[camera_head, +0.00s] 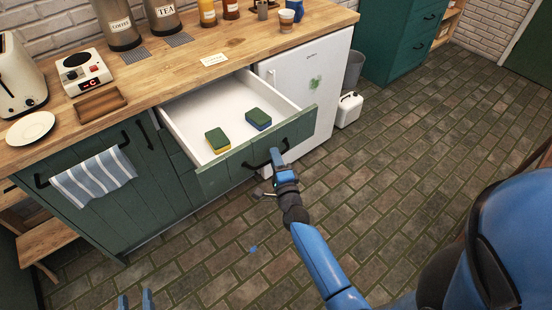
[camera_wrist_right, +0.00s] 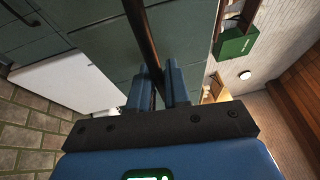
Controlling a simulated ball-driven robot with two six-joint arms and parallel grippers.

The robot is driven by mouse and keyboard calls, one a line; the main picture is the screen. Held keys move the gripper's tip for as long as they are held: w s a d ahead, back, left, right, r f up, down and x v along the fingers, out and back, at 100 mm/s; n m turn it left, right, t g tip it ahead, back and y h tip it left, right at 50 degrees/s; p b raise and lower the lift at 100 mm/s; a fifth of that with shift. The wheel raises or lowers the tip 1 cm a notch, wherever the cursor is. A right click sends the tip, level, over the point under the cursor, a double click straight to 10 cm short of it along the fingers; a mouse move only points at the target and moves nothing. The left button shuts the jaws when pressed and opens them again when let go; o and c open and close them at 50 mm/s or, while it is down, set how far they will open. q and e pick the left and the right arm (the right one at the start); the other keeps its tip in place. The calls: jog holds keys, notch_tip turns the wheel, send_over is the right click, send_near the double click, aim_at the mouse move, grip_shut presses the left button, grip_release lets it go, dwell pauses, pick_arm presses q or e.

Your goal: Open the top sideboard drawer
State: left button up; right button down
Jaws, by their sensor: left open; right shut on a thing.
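A green-fronted drawer (camera_head: 213,180) under the wooden worktop stands pulled out, its white inside showing. Two sponges lie in it: a green and yellow one (camera_head: 218,140) and a green and blue one (camera_head: 258,119). My right gripper (camera_head: 277,158) is at the dark bar handle (camera_head: 250,166) on the drawer front. In the right wrist view the handle (camera_wrist_right: 141,35) runs down between the fingers of my right gripper (camera_wrist_right: 158,88), which is shut on it. My left gripper (camera_head: 135,302) is open and empty at the bottom edge, apart from the drawer; only its fingertips show.
A white fridge (camera_head: 312,88) stands right of the drawer. A striped towel (camera_head: 93,180) hangs on a cabinet bar at the left. A teal cabinet (camera_head: 400,42) with dark handles stands at the back right, near a white canister (camera_head: 348,110). The tiled floor (camera_head: 210,255) in front is mostly clear.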

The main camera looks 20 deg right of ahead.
jog(key=c, duration=1.2)
grip_release()
jog(key=shift+s, duration=0.1)
jog(key=s, duration=0.7)
jog(key=s+f, duration=0.1)
jog(key=s, duration=0.2)
jog(key=shift+s+a+f, duration=0.1)
jog(key=shift+s+a, duration=0.15)
jog(key=shift+s, duration=0.05)
